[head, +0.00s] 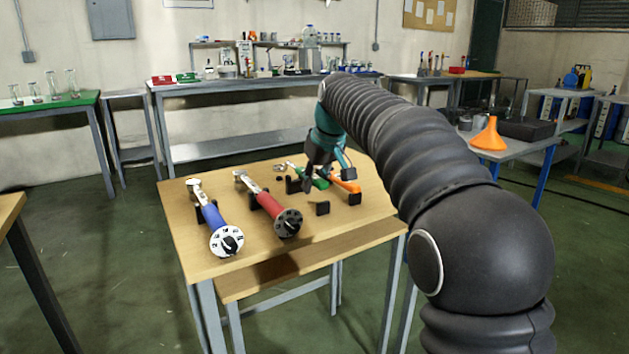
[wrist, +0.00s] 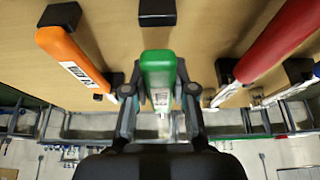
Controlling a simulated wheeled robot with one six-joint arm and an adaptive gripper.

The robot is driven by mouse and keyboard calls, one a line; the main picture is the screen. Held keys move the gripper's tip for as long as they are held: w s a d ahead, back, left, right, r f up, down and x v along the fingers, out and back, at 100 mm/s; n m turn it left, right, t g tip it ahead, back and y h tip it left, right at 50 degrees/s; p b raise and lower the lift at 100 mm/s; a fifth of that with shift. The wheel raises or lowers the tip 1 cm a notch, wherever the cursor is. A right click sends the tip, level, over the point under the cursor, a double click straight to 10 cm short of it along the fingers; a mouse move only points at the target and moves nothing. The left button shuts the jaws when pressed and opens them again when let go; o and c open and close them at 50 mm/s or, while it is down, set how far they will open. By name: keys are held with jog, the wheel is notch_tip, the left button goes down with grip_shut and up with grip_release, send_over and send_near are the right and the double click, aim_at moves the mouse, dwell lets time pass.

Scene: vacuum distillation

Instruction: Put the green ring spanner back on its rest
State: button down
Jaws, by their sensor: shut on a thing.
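The green ring spanner (head: 320,182) is at the far part of the wooden table in the head view, partly hidden by my gripper. Its green handle (wrist: 158,72) points up the picture in the wrist view, between my two fingers. My gripper (wrist: 160,95) is shut on this handle; it also shows in the head view (head: 322,172). A bare black rest block (head: 323,208) stands in front of the handle's end; it also shows in the wrist view (wrist: 157,12). Whether the spanner touches a support under it is hidden.
An orange-handled tool (head: 343,185) lies close to the green one, with a black block (head: 355,198) by it. A red-handled tool (head: 273,205) and a blue-handled tool (head: 215,222) lie to the left. The wooden table (head: 250,258) is bare at its front right.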

jog(key=shift+f+b, duration=0.85)
jog(key=shift+f, duration=0.7)
jog(key=c, duration=0.9)
grip_release()
jog(key=shift+o, duration=0.2)
jog(key=v, duration=1)
jog(key=shift+d+r, duration=0.1)
jog(key=shift+r, duration=0.15)
jog(key=s+d+f+m+t+h, duration=0.1)
jog(key=s+d+f+m, duration=0.1)
jog(key=s+d, duration=0.45)
jog(key=s+d+f+m, duration=0.2)
jog(key=s+d, duration=0.2)
jog(key=s, duration=0.6)
jog(key=s+d+f+m, duration=0.1)
jog(key=s+d+f, duration=0.2)
jog(key=s+f, duration=0.5)
jog(key=s+d+f+m+h, duration=0.1)
jog(key=s+d+f, duration=0.2)
jog(key=s+f, duration=0.6)
jog(key=shift+s+d+f+m+t+h+p, duration=0.2)
jog(key=shift+s+m+t+h+p, duration=0.1)
jog(key=shift+s+m+p, duration=0.1)
